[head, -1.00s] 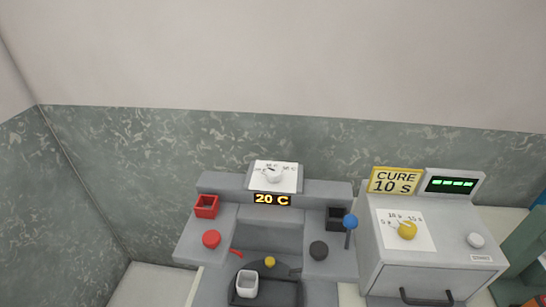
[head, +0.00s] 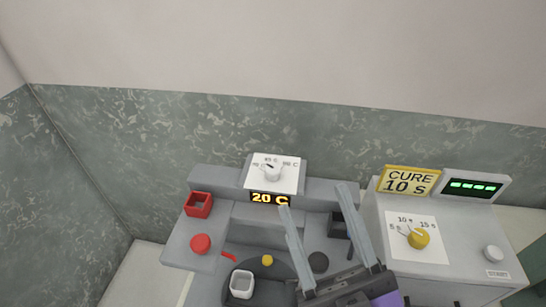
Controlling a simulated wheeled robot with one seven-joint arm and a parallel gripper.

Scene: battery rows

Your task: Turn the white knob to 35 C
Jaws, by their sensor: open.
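The white knob (head: 271,174) sits on a white dial plate (head: 287,180) at the top back of the grey station. The plate has small printed temperature marks, too small to read fully. The display (head: 270,198) below it reads 20 C. The knob's dark pointer appears to lean toward the upper left. My gripper (head: 316,197) enters from the lower right, with its two long grey fingers spread wide and nothing between them. Its fingertips are in front of and to the right of the knob, apart from it.
A red box (head: 199,204) and red button (head: 200,243) are at left. A white cup (head: 241,284) and yellow knob (head: 267,260) are at front. A dark box (head: 336,222) is behind my fingers. The cure machine (head: 450,250) with a yellow dial stands at right.

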